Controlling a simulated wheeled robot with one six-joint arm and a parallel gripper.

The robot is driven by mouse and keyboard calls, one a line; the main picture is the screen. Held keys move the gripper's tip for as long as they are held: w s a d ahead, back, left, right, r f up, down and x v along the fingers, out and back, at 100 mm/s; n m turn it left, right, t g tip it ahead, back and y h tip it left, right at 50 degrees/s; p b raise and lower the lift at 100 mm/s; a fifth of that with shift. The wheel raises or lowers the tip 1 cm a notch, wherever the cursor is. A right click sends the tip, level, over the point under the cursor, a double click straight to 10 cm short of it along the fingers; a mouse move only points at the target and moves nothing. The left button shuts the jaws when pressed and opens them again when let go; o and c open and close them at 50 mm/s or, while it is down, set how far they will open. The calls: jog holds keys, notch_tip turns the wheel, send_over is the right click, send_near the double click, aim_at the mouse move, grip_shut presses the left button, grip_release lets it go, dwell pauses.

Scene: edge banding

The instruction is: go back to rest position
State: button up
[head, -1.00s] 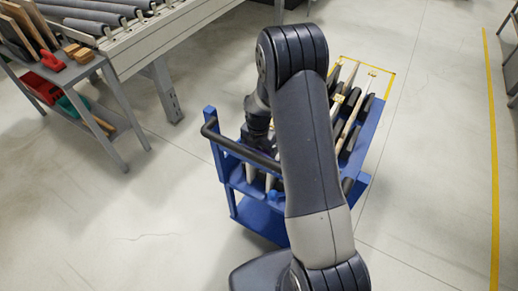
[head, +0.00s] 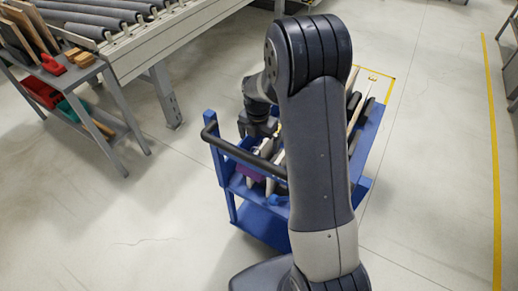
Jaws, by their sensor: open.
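My arm rises from the bottom of the head view and bends over at the top. Its wrist hangs down on the left side of the arm, over the near end of a blue cart (head: 262,230). My gripper (head: 262,148) is small and partly lost against the cart behind it. It is open, and I see nothing held in it. The cart carries pale boards (head: 354,108) standing on edge between dark uprights. My arm hides the middle of the cart.
A roller conveyor (head: 140,45) crosses the upper left. Beside it a grey trolley (head: 125,125) holds boards, wooden blocks, and red and green bins. Open floor lies left and right of the cart.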

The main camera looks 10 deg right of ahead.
jog(key=shift+r, duration=1.65)
notch_tip(320, 180, down, 10)
jog(key=w+d+p, duration=0.1)
jog(key=p, duration=0.1)
jog(key=shift+w+d, duration=0.2)
